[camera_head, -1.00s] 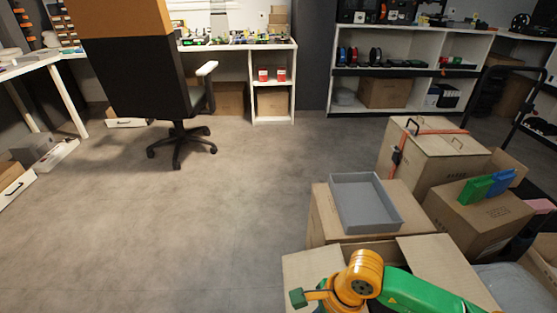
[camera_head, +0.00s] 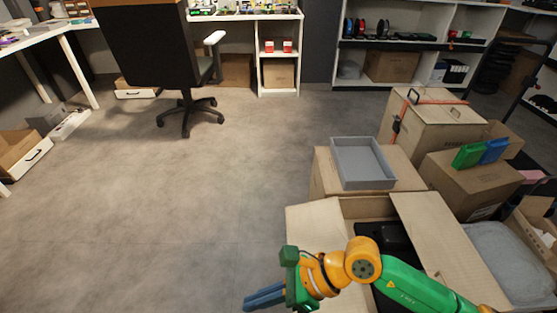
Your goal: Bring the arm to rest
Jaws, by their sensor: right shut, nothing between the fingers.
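My right arm, green and orange, comes in from the lower right over an open carton (camera_head: 318,222). My right gripper (camera_head: 262,298) is at the bottom of the picture, left of the carton, pointing left and slightly down. Its blue-grey fingers are together with nothing between them. Below it is bare floor. Something dark lies inside the open carton, partly hidden by a flap and my arm. My left gripper is not in view.
A grey tray (camera_head: 362,160) sits on a closed carton (camera_head: 322,178) behind the open one. A carton with an orange strap (camera_head: 428,122) and one with green and blue items (camera_head: 468,180) stand at right. An office chair (camera_head: 187,108) stands far left. Floor (camera_head: 150,230) is clear.

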